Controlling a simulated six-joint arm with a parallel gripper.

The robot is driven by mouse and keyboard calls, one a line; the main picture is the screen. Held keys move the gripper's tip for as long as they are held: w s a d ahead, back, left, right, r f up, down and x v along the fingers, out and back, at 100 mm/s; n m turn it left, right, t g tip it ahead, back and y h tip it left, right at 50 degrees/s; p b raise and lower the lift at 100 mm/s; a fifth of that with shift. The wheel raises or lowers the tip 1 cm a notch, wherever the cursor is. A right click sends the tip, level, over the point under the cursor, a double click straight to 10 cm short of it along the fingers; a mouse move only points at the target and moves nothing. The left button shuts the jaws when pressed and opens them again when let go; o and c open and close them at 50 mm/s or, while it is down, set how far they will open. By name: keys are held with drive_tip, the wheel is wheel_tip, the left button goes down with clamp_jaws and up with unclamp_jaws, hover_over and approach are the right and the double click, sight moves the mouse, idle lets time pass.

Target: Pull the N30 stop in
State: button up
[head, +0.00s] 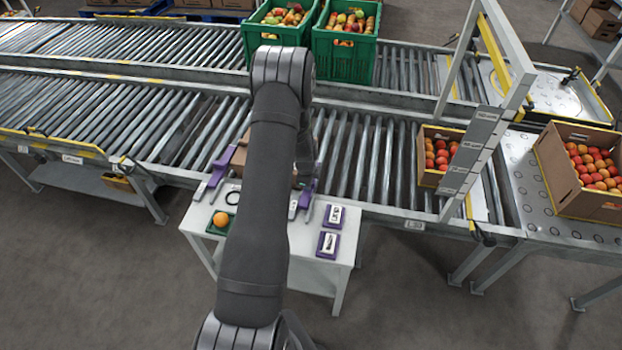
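No stop can be surely picked out as N30, because the labels are too small to read. A small white label (413,225) is on the near conveyor rail at right, with a dark handle-like part (483,237) beside it by a yellow bar. Another label (72,159) is on the left rail, with a similar fitting (121,164) near it. Purple-and-grey pieces stand at the rail on the left (219,168) and right (308,192) of my arm. My arm crosses the middle of the view and its gripper is hidden behind it.
A white side table (318,277) carries an orange fruit (220,219) and two purple-framed cards (335,216). Green crates (345,50) of fruit stand on the far conveyor. Tomato cartons (428,180) (570,205) are at right, by a grey metal frame (510,45).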

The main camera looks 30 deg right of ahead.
sight(306, 196)
drive_tip(key=shift+s+a+f, duration=0.25)
drive_tip(key=shift+s+a, duration=0.35)
drive_tip(key=shift+s+a+f, duration=0.3)
drive_tip(key=shift+s+a, duration=0.35)
drive_tip(key=shift+s+a+f, duration=0.25)
drive_tip(key=shift+s+a, duration=0.35)
clamp_jaws()
idle(2.0)
drive_tip(key=o, duration=0.8)
unclamp_jaws()
drive_tip(key=shift+w+d, duration=0.1)
drive_tip(key=shift+d, duration=0.05)
drive_tip(key=shift+w+d, duration=0.15)
drive_tip(key=shift+w+d+v, duration=0.1)
drive_tip(key=shift+v, duration=0.65)
drive_tip(key=shift+w+d+v, duration=0.15)
drive_tip(key=shift+v, duration=0.65)
drive_tip(key=shift+w+d+v, duration=0.1)
drive_tip(key=shift+v, duration=0.65)
drive_tip(key=shift+s+a+r, duration=0.1)
